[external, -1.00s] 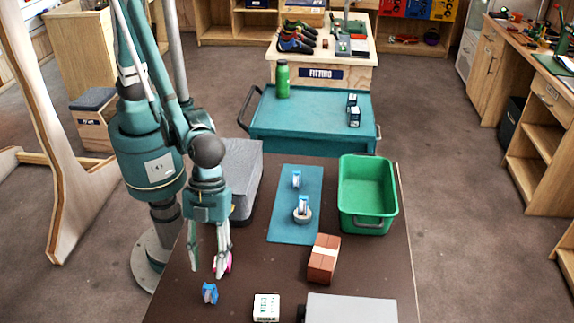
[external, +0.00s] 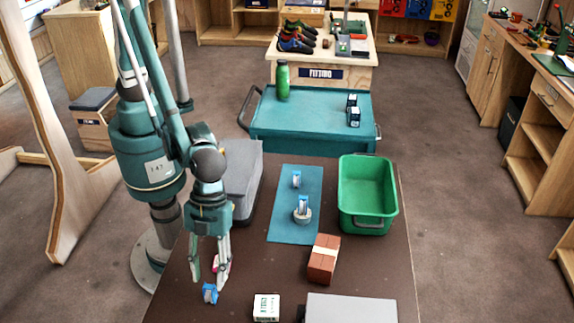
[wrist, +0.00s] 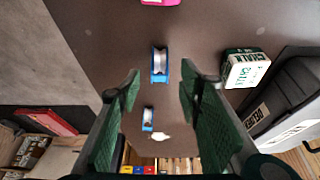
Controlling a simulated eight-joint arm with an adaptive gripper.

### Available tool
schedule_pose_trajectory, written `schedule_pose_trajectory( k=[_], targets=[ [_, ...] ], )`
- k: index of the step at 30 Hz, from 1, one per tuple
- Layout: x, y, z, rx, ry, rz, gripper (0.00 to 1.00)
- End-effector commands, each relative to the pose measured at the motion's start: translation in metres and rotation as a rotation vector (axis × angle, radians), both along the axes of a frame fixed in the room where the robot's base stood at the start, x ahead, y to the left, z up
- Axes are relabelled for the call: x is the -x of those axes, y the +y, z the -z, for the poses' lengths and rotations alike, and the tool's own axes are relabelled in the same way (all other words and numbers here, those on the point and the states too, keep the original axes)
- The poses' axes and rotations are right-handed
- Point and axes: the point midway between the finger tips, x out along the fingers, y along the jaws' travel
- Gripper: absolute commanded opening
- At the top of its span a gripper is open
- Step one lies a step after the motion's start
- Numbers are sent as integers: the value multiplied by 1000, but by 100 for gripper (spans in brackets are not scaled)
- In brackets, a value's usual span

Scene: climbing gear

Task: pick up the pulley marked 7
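A blue pulley (external: 210,293) with a pale wheel stands on the brown table near its front left. It also shows in the wrist view (wrist: 159,65), close to the line between my fingertips. I cannot read a number on it. My gripper (external: 208,279) points down, open and empty, just above and behind this pulley; I cannot tell whether it touches it. Another blue pulley (wrist: 148,118) lies lower in the wrist view. Two more blue-and-white items stand on the teal mat, one at the back (external: 296,179) and one on a round grey piece (external: 303,203); their markings are unreadable.
A pink item (external: 216,264) sits partly hidden behind my fingers. A white printed box (external: 266,307) and a grey case (external: 352,309) are to the right. A brick-coloured block (external: 323,259), the teal mat (external: 283,228) and a green bin (external: 367,222) lie farther back.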

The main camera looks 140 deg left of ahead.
Motion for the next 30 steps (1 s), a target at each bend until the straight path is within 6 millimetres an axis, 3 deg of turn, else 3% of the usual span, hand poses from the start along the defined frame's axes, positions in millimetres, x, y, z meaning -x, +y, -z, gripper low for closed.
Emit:
schedule_pose_trajectory(
  k=[14,30],
  targets=[
    [-1,-1,4,0,0,0,36],
    [-13,-15,46,0,0,1,36]
  ],
)
